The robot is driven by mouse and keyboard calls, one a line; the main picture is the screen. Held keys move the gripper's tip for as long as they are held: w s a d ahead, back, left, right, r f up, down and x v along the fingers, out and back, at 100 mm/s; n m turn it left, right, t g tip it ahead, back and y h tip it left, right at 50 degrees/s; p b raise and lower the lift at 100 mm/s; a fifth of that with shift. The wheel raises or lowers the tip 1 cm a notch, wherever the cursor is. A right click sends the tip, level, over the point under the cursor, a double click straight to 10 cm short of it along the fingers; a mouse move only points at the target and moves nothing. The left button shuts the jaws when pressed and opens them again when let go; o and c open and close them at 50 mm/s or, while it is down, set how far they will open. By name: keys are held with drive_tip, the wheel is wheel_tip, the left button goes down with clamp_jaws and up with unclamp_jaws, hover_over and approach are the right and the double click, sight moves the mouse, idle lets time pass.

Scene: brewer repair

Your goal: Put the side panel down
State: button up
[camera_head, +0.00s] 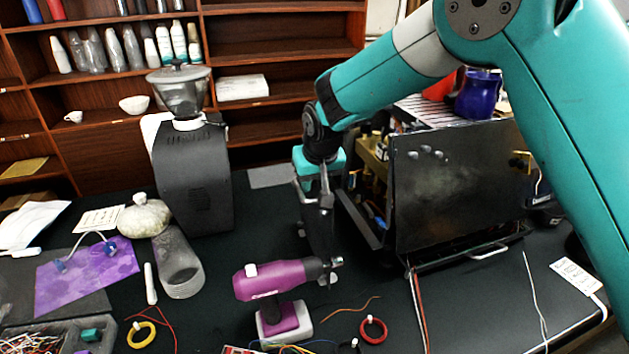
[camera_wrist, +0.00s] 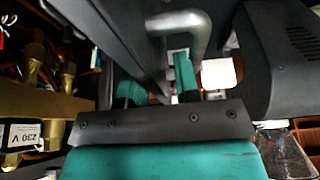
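The side panel (camera_head: 320,228) is a thin dark plate with a grey bar handle, seen nearly edge-on and upright below my gripper (camera_head: 318,172) in the head view. My gripper appears closed on its handle; the exact contact is partly hidden. In the wrist view the dark panel (camera_wrist: 125,35) and its silver handle run away from the green fingers of my gripper (camera_wrist: 158,88). The brewer (camera_head: 455,185) stands just right of the panel. Its left side is open, with brass fittings showing inside. Whether the panel's lower edge touches the table is unclear.
A black grinder (camera_head: 195,175) stands left of the panel. A purple drill (camera_head: 280,285) stands in front, close to the panel's lower end. A grey sheet (camera_head: 272,176) lies behind.

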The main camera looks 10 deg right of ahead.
drive_tip(key=b+v, duration=0.3)
drive_tip(key=v, duration=0.8)
drive_tip(key=shift+s+r, duration=0.2)
drive_tip(key=shift+r, duration=0.15)
drive_tip(key=shift+s+d, duration=0.15)
drive_tip(key=s+d+f+n+g+y, duration=0.1)
drive_tip(key=s+d+n+g, duration=0.1)
drive_tip(key=s, duration=1.3)
drive_tip(key=s+d+f+n+g+y, duration=0.1)
drive_tip(key=s+d, duration=0.3)
drive_tip(key=s, duration=1.2)
drive_tip(key=shift+d+n+g+y, duration=0.35)
drive_tip(key=shift+n+g+y, duration=0.35)
drive_tip(key=shift+n, duration=0.2)
drive_tip(key=shift+f, duration=0.15)
wheel_tip(320, 180, down, 2)
drive_tip(key=shift+w+f+b, duration=0.1)
drive_tip(key=shift+b, duration=1.1)
